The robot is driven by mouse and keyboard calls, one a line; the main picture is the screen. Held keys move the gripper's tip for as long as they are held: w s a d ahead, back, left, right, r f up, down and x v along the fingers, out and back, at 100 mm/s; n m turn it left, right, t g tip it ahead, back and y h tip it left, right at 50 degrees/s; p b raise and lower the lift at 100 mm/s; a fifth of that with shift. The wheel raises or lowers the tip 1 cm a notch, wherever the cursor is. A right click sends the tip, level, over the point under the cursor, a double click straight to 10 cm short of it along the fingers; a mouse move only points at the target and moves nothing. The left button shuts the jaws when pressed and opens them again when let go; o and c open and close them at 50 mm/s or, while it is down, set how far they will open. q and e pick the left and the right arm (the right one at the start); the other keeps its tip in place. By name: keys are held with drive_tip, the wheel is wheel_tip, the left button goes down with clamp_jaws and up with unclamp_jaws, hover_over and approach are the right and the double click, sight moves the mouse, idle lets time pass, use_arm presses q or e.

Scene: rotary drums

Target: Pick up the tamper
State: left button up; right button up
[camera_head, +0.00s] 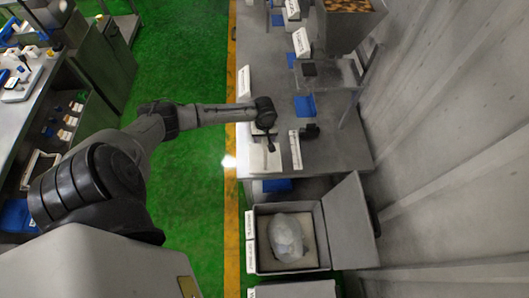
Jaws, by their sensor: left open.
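My left arm reaches from the left across the green floor to the near end of the grey bench. My left gripper (269,142) is over the bench's left edge, pointing down, with its jaws open and nothing visible between them. A small dark object (310,131), which may be the tamper, lies on the bench just right of the gripper, beside a white upright label card (295,149). It looks apart from the fingers. Its exact shape is too small to tell. A pale flat tray or block (263,161) lies below the gripper. My right gripper is out of view.
An open grey box (261,266) with a pale wrapped lump (287,238) stands at the near end, its lid raised to the right. Blue pieces (305,106) and a metal machine (345,75) stand farther along the bench. A concrete wall (450,130) bounds the right.

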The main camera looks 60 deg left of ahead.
use_arm(q)
clamp_jaws()
idle(0.6)
